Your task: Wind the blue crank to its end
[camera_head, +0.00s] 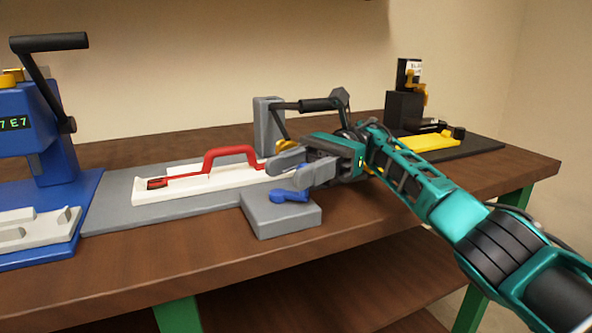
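The blue crank (290,196) lies on top of a grey block (283,219) at the front edge of the grey base plate (112,210). My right gripper (283,174) comes in from the right, just above and behind the crank. Its two grey fingers point left and stand apart, with nothing visible between them. The fingers appear clear of the crank, though the exact height gap is hard to tell. My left gripper is out of view.
A white bar (228,180) with a red handle (229,154) lies on the base plate behind the crank. A grey clamp with a black lever (318,104) stands behind my gripper. A blue press (45,125) is at left and a black-and-yellow station (405,108) at back right.

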